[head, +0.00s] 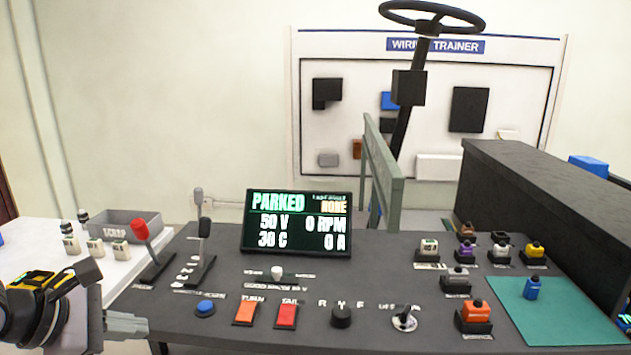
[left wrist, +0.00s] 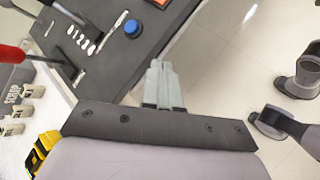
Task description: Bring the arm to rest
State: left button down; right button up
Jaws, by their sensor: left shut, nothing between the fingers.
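My left gripper (head: 128,324) shows at the lower left of the head view, just off the front left edge of the dark control console (head: 385,270). In the left wrist view the two grey fingers (left wrist: 160,78) are together with nothing between them. They point past the console's edge, over the pale floor. They look clear of the levers and buttons. My right gripper is not in the head view.
A white side table (head: 40,290) holds a grey bin (head: 122,226). A display (head: 297,224) reads PARKED. A steering wheel (head: 432,14) stands behind.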

pick_arm(q)
jog(key=s+d+r+n+t+h+p, duration=0.1)
jog(key=s+d+r+n+h+p, duration=0.15)
jog(key=d+n+h, duration=1)
notch_tip(320, 180, down, 10)
jog(key=s+a+n+t+y+p, duration=0.15)
jog(key=n+t+y, duration=0.35)
jog(key=n, duration=0.7)
jog(key=n+t+y+p, duration=0.2)
jog(key=n+y, duration=0.5)
jog(key=n, duration=0.5)
jog(key=s+a+f+n+g+y+p, duration=0.1)
jog(key=s+f+n+g+y, duration=0.1)
jog(key=s+f+n, duration=0.3)
jog(key=s+a+f+n+g+y+p, duration=0.1)
jog(key=s+a+f+n+g+y, duration=0.1)
jog(key=s+f+n, duration=0.4)
notch_tip(320, 180, down, 3)
jog(key=shift+s+a+r+g, duration=0.25)
jog(key=shift+s+g, duration=0.25)
jog(key=shift+s, duration=0.15)
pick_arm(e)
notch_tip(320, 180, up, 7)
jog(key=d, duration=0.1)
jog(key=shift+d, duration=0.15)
pick_arm(q)
jog(key=shift+n, duration=0.25)
